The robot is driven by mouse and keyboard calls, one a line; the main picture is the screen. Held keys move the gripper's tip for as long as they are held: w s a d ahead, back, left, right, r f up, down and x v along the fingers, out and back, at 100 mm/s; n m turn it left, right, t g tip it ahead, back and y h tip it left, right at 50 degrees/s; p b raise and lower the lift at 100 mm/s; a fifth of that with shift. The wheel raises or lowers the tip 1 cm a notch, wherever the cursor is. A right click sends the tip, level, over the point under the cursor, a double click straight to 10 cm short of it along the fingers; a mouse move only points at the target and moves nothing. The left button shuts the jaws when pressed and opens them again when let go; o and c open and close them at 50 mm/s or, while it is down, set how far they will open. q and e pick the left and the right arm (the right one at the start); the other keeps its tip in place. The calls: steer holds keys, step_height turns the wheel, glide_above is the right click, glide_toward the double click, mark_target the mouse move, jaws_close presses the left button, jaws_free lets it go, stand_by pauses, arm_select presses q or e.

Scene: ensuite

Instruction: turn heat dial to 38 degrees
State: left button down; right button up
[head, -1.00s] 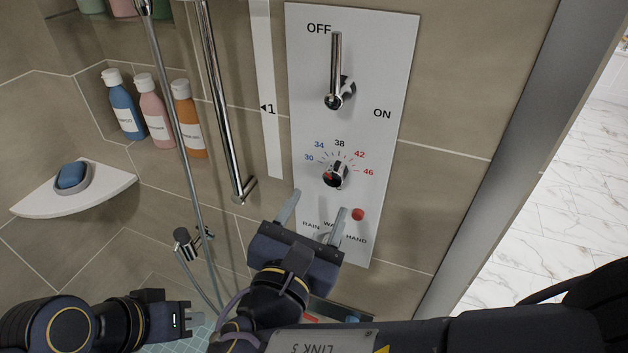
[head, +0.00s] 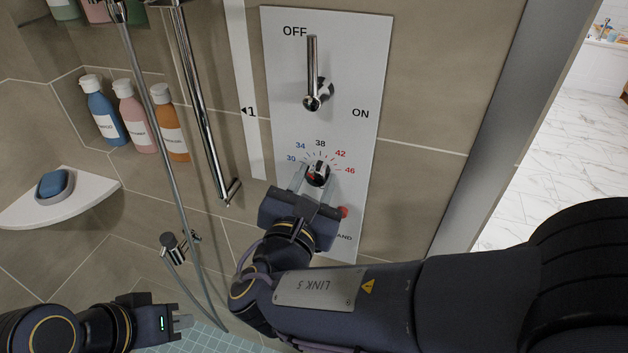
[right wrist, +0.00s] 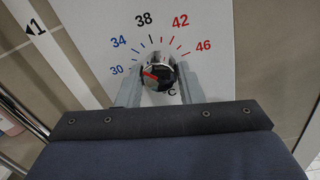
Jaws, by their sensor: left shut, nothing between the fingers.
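The heat dial (head: 318,174) is a small chrome and black knob on the white wall panel (head: 345,110), below a scale from 30 to 46. In the right wrist view, the dial (right wrist: 158,75) has a red mark on its left side, towards 30; the 38 stands above it. My right gripper (head: 315,180) is at the panel, with one finger on each side of the dial. In the right wrist view its fingers (right wrist: 160,82) look slightly apart from the knob; contact is hard to tell. My left gripper (head: 182,323) is shut and empty at lower left, away from the panel.
A chrome lever (head: 312,75) sits above the dial, and a red button (head: 343,212) below it. A shower rail (head: 200,100) and hose run to the left. Bottles (head: 135,118) and a corner shelf (head: 75,205) with blue soap stand further left.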

steer(key=c, duration=0.4)
steer(key=shift+f+m+b, duration=0.25)
steer(key=shift+m+b, duration=0.45)
steer(key=shift+b, duration=0.3)
steer(key=m+b, duration=0.5)
steer(key=b, duration=0.3)
steer(key=shift+m, duration=0.4)
steer(key=shift+r+m+b, duration=0.15)
steer(key=shift+m+b, duration=0.65)
steer(key=o, duration=1)
steer(key=shift+c, duration=0.2)
steer(key=shift+s+a, duration=0.1)
